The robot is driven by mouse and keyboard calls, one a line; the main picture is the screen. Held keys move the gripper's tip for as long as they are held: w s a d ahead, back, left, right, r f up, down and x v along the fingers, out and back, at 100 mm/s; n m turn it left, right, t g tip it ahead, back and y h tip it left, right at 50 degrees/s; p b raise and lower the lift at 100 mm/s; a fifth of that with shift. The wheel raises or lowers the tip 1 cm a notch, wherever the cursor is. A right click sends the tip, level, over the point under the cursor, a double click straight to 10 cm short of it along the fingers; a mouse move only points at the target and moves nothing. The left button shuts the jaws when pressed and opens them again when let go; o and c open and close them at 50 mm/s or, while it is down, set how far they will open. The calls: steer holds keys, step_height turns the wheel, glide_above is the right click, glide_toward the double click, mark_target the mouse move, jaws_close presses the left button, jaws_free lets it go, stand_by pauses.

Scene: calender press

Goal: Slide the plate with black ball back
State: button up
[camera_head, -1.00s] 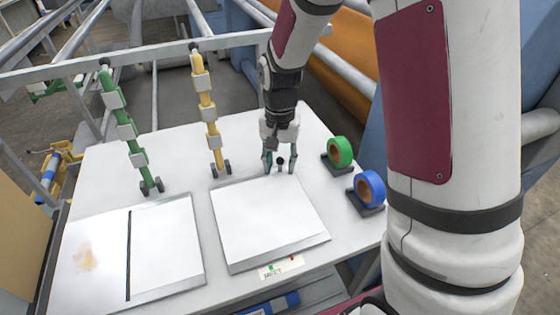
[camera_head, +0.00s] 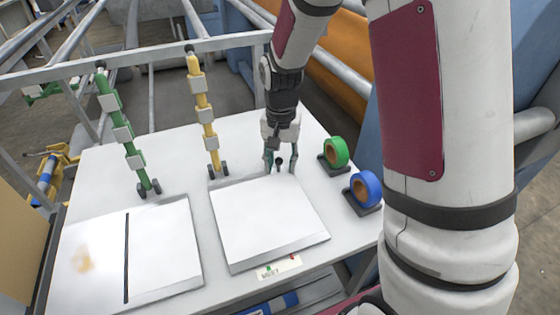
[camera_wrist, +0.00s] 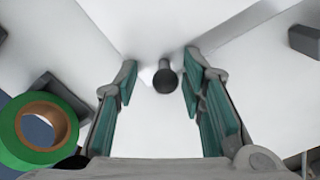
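The white plate (camera_head: 268,222) lies flat on the table, right of a second white plate with a dark slot. The black ball (camera_head: 279,161) is a small knob at the plate's far edge. In the wrist view the black ball (camera_wrist: 166,78) sits between my fingers, with gaps on both sides. My gripper (camera_head: 281,170) is open and points down around the ball at the plate's far edge. It also shows in the wrist view (camera_wrist: 163,90), with both teal finger pads apart and touching nothing that I can see.
The slotted plate (camera_head: 165,245) lies at the left. A green tape roll (camera_head: 336,152) and a blue tape roll (camera_head: 366,188) stand on dark holders at the right. Green (camera_head: 122,130) and yellow (camera_head: 203,105) jointed rods lean from a rail at the back. A small label (camera_head: 278,267) lies at the front edge.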

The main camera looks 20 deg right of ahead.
steer(key=shift+r, duration=0.1)
step_height(320, 180, up, 11)
steer(key=shift+f, duration=0.1)
steer(key=shift+r, duration=0.5)
stand_by(0.3)
steer(key=s+r+n+t, duration=0.2)
steer(key=s+r+n, duration=0.1)
steer(key=s, duration=0.8)
steer(key=s+r+n+t, duration=0.2)
steer(key=s+r, duration=0.4)
steer(key=s, duration=0.5)
steer(key=shift+s+a+n+t, duration=0.25)
steer(key=shift+a+n+t, duration=0.15)
steer(key=shift+n, duration=0.5)
